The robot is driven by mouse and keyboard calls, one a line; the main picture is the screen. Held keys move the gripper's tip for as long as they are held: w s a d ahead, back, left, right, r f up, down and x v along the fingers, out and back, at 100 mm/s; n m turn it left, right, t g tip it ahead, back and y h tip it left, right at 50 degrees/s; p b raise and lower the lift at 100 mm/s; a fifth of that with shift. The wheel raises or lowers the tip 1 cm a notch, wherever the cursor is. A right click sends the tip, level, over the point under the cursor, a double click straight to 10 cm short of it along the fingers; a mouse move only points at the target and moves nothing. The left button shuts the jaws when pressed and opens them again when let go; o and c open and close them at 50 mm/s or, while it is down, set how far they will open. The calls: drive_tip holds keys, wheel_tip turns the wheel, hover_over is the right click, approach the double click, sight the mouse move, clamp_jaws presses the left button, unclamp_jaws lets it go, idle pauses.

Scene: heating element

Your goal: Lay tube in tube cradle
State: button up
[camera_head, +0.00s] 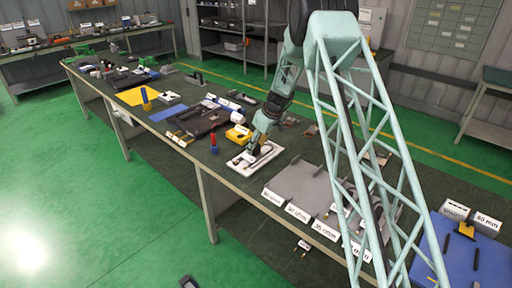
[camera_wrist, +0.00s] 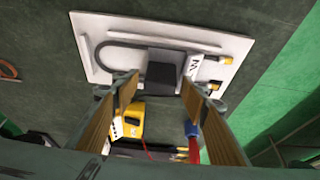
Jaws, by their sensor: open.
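A white plate (camera_head: 270,152) lies on the dark bench below my gripper (camera_head: 247,157) in the head view. In the wrist view the plate (camera_wrist: 212,40) carries a dark grey curved tube-like piece (camera_wrist: 122,43), a dark block (camera_wrist: 163,68), a white label and small yellow-tipped parts. The curved piece runs to the block; I cannot tell which part is the tube cradle. My gripper (camera_wrist: 160,88) is open, with its fingers apart near the plate's edge and the dark block between them in the picture. Nothing is seen held.
A yellow meter (camera_head: 238,133) with a red lead stands close by. A red and blue tool (camera_head: 213,143) stands left of the plate. A grey tray (camera_head: 300,184) with ohm-labelled blocks lies to the right. A blue mat (camera_head: 470,262) lies at far right.

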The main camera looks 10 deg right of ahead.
drive_tip(key=shift+r, duration=0.15)
drive_tip(key=shift+r, duration=0.2)
drive_tip(key=v, duration=1.1)
drive_tip(key=shift+s+r, duration=0.15)
drive_tip(key=shift+r, duration=0.1)
drive_tip(key=shift+d, duration=0.1)
drive_tip(key=shift+r, duration=0.1)
idle(0.6)
